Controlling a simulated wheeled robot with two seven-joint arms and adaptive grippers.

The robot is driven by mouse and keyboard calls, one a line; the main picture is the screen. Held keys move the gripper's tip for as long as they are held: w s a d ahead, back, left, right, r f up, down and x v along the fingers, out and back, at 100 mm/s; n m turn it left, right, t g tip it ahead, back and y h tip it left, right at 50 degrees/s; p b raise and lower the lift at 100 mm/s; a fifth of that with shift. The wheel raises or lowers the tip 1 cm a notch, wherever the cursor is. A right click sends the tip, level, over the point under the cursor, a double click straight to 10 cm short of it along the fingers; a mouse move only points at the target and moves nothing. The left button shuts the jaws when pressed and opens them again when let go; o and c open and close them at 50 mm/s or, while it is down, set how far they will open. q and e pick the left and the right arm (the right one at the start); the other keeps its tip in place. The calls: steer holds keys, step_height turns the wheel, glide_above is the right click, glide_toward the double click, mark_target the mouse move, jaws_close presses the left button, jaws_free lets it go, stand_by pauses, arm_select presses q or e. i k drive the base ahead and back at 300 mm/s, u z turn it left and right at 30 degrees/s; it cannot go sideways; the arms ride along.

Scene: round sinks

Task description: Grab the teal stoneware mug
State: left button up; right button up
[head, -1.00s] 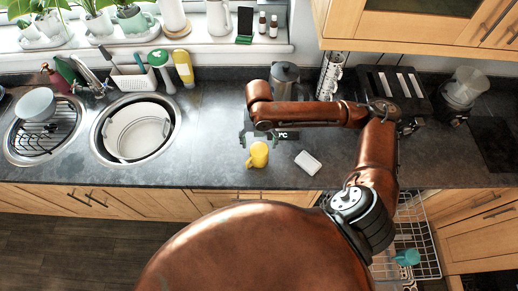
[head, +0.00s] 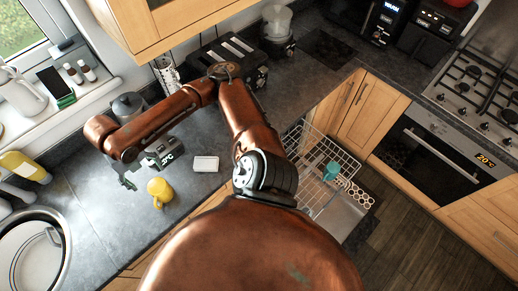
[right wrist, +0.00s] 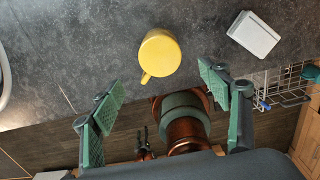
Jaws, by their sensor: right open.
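The teal mug (head: 331,171) sits in the pulled-out dishwasher rack (head: 318,160), below the counter's front edge. A teal piece of it shows at the right edge of the right wrist view (right wrist: 312,72). My right gripper (head: 146,170) is open and empty above the counter, well to the left of the teal mug. In the right wrist view its fingers (right wrist: 160,88) are spread wide, with a yellow mug (right wrist: 160,53) on the counter beyond them. My left gripper is not seen in the head view.
The yellow mug (head: 160,192) and a white block (head: 206,164) are on the counter near my right gripper. A black toaster (head: 235,55) and a kettle (head: 128,106) stand behind. An oven (head: 440,145) is at the right. Open floor lies before it.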

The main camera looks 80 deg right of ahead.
mark_target(330, 173)
steer(key=z, duration=2.8)
steer(key=k, duration=0.1)
steer(key=u, duration=0.1)
